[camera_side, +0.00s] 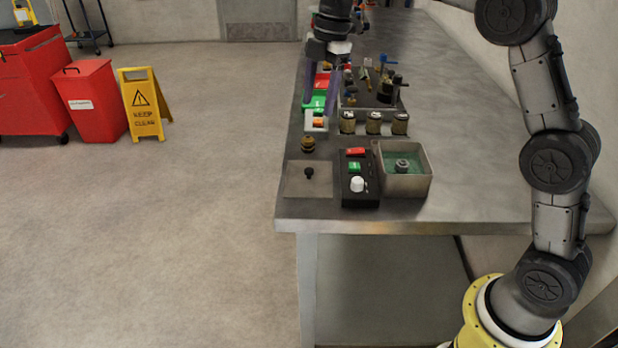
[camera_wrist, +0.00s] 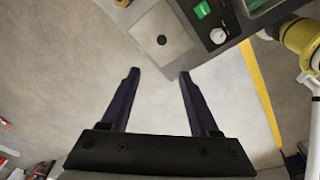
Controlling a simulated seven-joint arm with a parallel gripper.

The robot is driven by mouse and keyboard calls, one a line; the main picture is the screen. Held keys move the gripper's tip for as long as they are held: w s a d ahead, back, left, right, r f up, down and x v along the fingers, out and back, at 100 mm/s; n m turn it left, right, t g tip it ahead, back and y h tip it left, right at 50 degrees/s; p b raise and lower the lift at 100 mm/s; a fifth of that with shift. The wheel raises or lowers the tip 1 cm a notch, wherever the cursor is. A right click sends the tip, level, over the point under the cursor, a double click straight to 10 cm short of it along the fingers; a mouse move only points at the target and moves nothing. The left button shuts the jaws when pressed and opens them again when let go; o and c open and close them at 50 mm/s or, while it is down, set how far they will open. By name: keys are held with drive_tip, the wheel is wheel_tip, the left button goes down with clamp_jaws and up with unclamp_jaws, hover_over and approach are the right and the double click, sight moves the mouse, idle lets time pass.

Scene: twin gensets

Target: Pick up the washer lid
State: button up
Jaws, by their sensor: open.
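The washer lid (camera_side: 305,188) is a flat grey square plate with a small black knob at its centre. It lies on the near left corner of the workbench, left of the black control box. In the wrist view the lid (camera_wrist: 172,32) shows at the top, beyond the fingertips. My gripper (camera_side: 320,97) is open and empty, with dark purple fingers pointing down over the bench's left side, well behind the lid in the side view. Its two fingers (camera_wrist: 159,74) are spread apart in the wrist view. The open washer basin (camera_side: 424,185), holding green liquid and a small part, stands right of the control box.
The control box (camera_side: 360,198) has red and green buttons and a white knob. A brass-coloured piece (camera_side: 308,144) stands just behind the lid. Several jars (camera_side: 373,123) and a tray of parts lie farther back. The bench's right side is clear.

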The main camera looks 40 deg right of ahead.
sight(309, 169)
drive_tip(key=shift+g, duration=0.4)
drive_tip(key=f, duration=0.5)
drive_tip(key=a+f, duration=0.1)
drive_tip(key=f, duration=0.5)
drive_tip(key=w+f, duration=0.1)
drive_tip(key=f, duration=0.5)
drive_tip(key=shift+a+f, duration=0.1)
drive_tip(key=shift+a, duration=0.25)
clamp_jaws()
